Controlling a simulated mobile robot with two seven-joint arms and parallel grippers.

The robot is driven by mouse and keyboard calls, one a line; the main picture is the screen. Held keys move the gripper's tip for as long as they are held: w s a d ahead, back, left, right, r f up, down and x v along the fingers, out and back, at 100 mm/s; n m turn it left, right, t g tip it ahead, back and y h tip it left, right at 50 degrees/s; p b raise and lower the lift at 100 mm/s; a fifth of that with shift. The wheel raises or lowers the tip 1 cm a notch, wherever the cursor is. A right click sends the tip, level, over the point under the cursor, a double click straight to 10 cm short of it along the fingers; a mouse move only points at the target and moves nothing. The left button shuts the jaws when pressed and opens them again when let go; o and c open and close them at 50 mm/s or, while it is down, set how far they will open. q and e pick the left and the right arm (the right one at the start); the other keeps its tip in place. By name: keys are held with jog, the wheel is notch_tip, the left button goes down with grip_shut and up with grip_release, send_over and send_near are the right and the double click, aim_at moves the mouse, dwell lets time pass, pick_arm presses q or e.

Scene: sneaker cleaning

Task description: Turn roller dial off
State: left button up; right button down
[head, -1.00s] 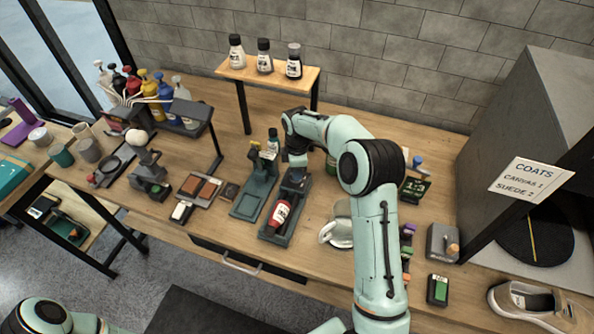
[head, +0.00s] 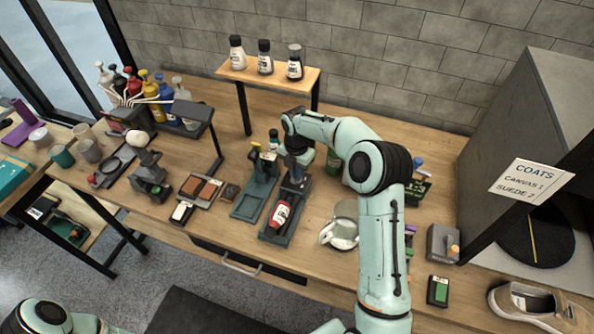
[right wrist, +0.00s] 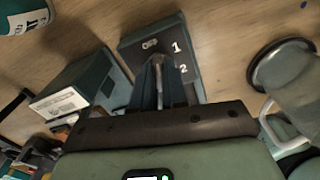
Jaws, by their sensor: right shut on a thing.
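The roller base is a dark green tray (head: 270,236) on the table in the head view, with a red bottle (head: 279,214) lying in it. My right gripper (right wrist: 160,72) is shut on the dial at the panel's face. The fingers hide most of the dial, and I cannot tell which mark it points to. In the head view the right gripper (head: 297,160) is at the tray's far end. My left gripper is out of view.
A similar green stand (head: 246,211) is close on the left. A pale cup-like vessel (head: 341,229) stands on the right, and a sign (head: 531,183) reads canvas 1, suede 2. A raised shelf (head: 292,77) with bottles is behind.

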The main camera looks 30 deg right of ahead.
jog(key=shift+n, duration=1.2)
jog(key=shift+a, duration=0.1)
jog(key=c, duration=1.2)
grip_release()
jog(key=shift+o, duration=0.2)
notch_tip(320, 180, up, 8)
jog(key=shift+f, duration=0.2)
